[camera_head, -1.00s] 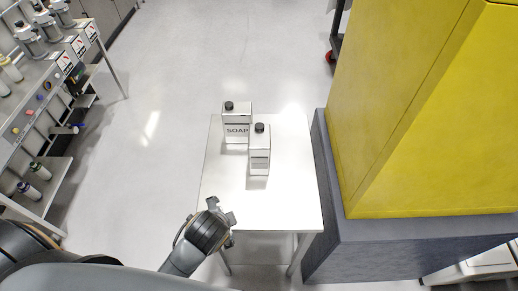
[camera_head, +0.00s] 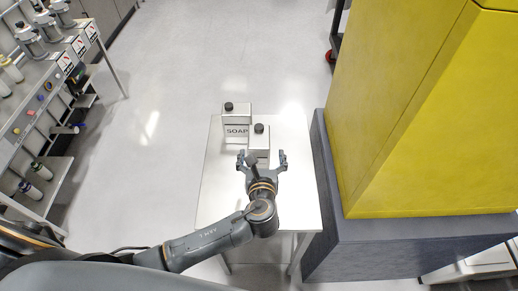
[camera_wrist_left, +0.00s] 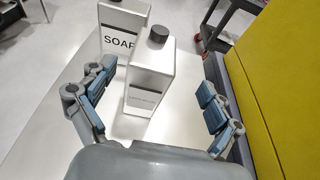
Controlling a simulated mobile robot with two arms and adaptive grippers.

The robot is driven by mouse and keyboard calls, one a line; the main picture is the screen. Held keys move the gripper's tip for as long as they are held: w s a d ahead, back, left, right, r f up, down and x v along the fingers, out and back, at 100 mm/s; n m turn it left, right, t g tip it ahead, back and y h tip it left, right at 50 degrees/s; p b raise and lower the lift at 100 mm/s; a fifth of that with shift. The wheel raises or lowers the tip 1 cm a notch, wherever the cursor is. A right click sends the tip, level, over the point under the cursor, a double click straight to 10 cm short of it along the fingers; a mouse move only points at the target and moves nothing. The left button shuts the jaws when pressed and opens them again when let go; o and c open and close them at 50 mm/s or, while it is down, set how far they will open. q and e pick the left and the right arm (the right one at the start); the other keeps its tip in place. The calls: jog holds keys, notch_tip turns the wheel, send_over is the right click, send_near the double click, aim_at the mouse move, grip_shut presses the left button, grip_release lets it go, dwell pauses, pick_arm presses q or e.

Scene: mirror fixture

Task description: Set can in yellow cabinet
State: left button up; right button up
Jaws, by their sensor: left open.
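Two white cans with black caps stand upright on a small white table (camera_head: 218,195). The rear can (camera_head: 237,123) is labelled SOAP; it also shows in the left wrist view (camera_wrist_left: 117,35). The front can (camera_head: 259,139) stands nearer to me and to the right; in the left wrist view (camera_wrist_left: 150,80) it is between my open fingers, apart from them. My left gripper (camera_head: 262,158) is open, just in front of the front can, and hides its lower part. The yellow cabinet (camera_head: 410,110) stands right of the table; no opening shows. My right gripper is not in view.
The cabinet rests on a dark grey base (camera_head: 400,240) close to the table's right edge. A shelf bench (camera_head: 45,90) with bottles and devices stands at the left. The floor (camera_head: 160,120) between is clear.

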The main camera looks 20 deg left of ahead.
aim_at(259, 137)
pick_arm(q)
jog(key=x, duration=0.3)
jog(key=shift+w+a, duration=0.1)
jog(key=shift+w, duration=0.15)
jog(key=p+x, duration=0.1)
jog(key=x, duration=0.3)
jog(key=shift+w+a+r+p, duration=0.1)
jog(key=shift+w+a+p, duration=0.25)
jog(key=shift+a, duration=0.15)
jog(key=shift+w+f, duration=0.2)
jog(key=shift+w, duration=0.1)
jog(key=shift+s, duration=0.1)
jog(key=c, duration=1.8)
jog(key=shift+r, duration=0.15)
jog(key=shift+c, duration=0.5)
